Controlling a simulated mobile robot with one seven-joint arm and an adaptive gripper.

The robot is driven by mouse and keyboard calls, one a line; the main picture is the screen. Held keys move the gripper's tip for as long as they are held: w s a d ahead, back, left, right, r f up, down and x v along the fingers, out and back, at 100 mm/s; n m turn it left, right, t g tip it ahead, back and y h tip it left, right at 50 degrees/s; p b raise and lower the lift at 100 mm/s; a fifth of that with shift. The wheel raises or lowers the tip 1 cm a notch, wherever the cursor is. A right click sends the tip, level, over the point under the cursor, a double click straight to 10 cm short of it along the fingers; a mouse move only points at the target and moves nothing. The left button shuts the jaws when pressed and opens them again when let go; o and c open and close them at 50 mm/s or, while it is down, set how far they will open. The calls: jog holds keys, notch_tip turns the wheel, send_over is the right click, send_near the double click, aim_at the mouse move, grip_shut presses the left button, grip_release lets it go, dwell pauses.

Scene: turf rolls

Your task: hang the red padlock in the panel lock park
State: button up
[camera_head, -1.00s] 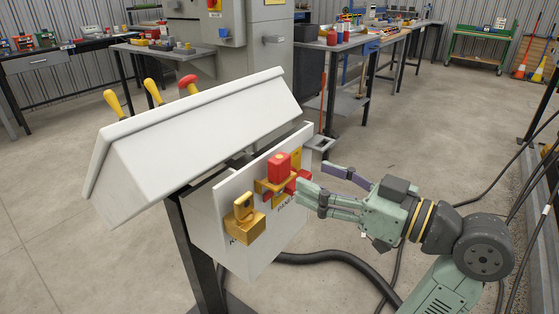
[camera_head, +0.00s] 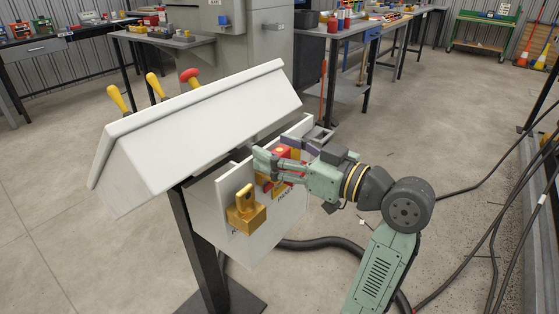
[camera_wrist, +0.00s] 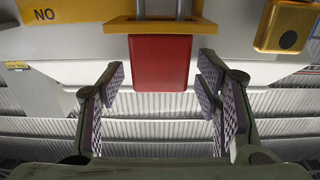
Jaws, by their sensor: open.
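The red padlock (camera_head: 281,151) is at the front of the white panel box, mostly hidden behind my gripper in the head view. In the wrist view its red body (camera_wrist: 160,62) lies against a yellow bracket (camera_wrist: 161,26), with the grey shackle (camera_wrist: 161,8) at the bracket; whether it passes through is unclear. My gripper (camera_head: 273,152) is open at the padlock. In the wrist view the purple-padded fingers (camera_wrist: 160,75) stand on either side of the red body, with gaps on both sides. The lettering under the panel bracket is partly covered.
A yellow padlock (camera_head: 246,212) sits on the left of the box front. The sloped white roof (camera_head: 200,125) overhangs just behind my gripper. Red parts (camera_head: 268,187) show below my fingers. A dark hose (camera_head: 310,244) lies on the floor.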

jog(key=shift+c, duration=0.5)
jog(key=c, duration=1.2)
